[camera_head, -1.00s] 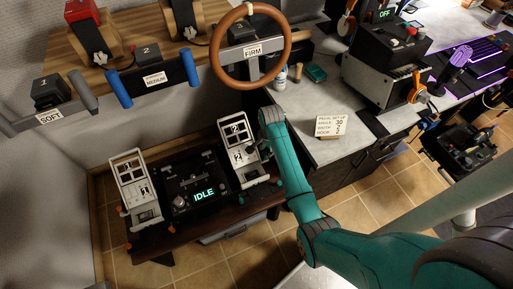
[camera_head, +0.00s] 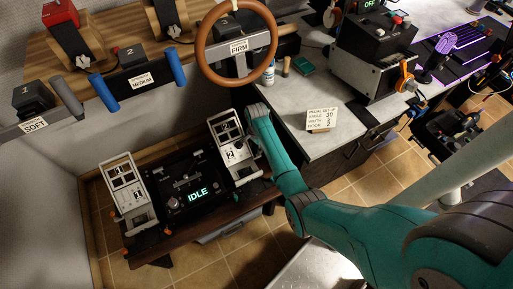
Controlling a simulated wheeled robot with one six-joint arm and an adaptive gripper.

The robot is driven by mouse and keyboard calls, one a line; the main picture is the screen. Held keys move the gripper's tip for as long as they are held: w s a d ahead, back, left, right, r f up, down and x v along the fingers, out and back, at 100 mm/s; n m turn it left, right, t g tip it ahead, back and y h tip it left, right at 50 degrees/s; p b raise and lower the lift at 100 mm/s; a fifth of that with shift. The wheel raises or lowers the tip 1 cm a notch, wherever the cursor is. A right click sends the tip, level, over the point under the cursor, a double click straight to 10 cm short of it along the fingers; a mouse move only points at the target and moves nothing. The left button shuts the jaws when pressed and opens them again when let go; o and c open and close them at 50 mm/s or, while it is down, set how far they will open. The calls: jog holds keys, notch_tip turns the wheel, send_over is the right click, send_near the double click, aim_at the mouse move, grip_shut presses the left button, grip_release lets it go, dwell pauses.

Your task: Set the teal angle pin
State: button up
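The pedal rig stands low against the wall, with a white pedal marked 1 (camera_head: 128,192) on its left and a white pedal marked 2 (camera_head: 234,150) on its right. Between them a black unit with a lit display (camera_head: 198,195) reads IDLE. Small orange parts show at the pedals' lower sides. I cannot make out a teal angle pin. My teal arm reaches from the lower right to just right of pedal 2. My gripper's fingers do not show, and I cannot tell whether it touches the pedal.
A set-up card (camera_head: 322,119) on the grey counter (camera_head: 305,103) reads angle 30; its lower lines are small. A brown steering wheel (camera_head: 203,62) and a wooden shelf overhang the rig. A small teal item (camera_head: 304,67) lies on the counter. Tiled floor (camera_head: 255,262) is in front.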

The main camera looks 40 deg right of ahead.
jog(key=shift+f, duration=0.5)
grip_shut()
